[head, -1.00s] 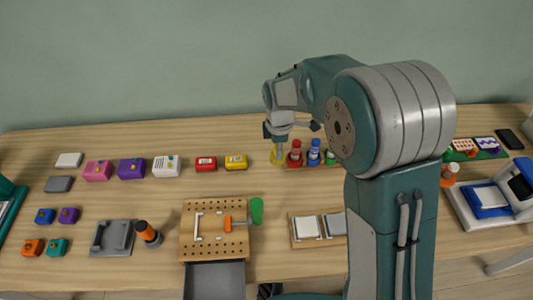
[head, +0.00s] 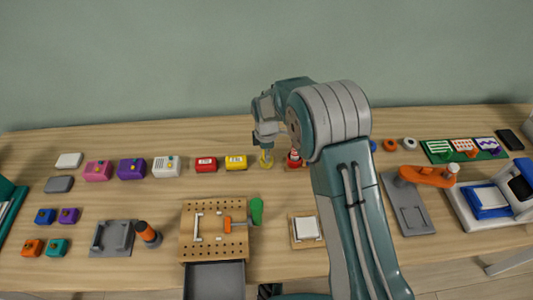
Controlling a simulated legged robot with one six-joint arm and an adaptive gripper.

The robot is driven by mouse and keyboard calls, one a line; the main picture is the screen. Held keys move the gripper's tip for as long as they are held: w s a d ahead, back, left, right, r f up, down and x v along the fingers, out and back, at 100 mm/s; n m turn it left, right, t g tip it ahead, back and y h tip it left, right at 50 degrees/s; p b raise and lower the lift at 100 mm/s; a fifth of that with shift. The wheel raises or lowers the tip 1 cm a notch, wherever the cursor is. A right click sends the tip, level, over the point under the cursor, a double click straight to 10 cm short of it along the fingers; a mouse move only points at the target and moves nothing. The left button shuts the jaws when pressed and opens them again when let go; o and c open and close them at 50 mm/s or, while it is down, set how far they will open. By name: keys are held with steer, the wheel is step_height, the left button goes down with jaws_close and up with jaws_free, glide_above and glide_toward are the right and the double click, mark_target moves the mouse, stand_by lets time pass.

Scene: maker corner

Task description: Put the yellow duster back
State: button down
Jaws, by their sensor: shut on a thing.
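The yellow duster (head: 266,160) is upright under my gripper (head: 266,146), at the back middle of the table. My gripper points down and is shut on its upper part; the fingers are small and partly hidden by my wrist. Just right of it a red duster (head: 294,159) stands at the left end of a wooden rack (head: 289,167). My arm hides the rest of the rack. I cannot tell whether the yellow duster touches the table.
A yellow box (head: 236,162) and a red box (head: 206,164) stand left of the duster. A grey plate with an orange arm (head: 428,176) is at right.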

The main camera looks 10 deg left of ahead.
steer(key=shift+c, duration=2.3)
jaws_free()
steer(key=shift+f, duration=0.1)
step_height(320, 180, up, 12)
steer(key=r, duration=0.1)
steer(key=s+d+r+m+t, duration=0.1)
steer(key=s+d+r+m, duration=0.3)
steer(key=d+r, duration=0.45)
steer(key=s+d+r+m+t, duration=0.2)
steer(key=s+d+r+m, duration=0.3)
steer(key=s+d+m, duration=0.15)
steer(key=s+d+r+m+t, duration=0.1)
steer(key=s+d+r+m, duration=0.4)
steer(key=s, duration=0.3)
steer(key=s+d+f+m+t, duration=0.1)
steer(key=s+d+f+m, duration=0.1)
steer(key=s+d+m, duration=0.3)
steer(key=s, duration=0.4)
steer(key=shift+s+d+f+t, duration=0.15)
steer(key=shift+s+d+t, duration=0.15)
steer(key=shift+s, duration=0.1)
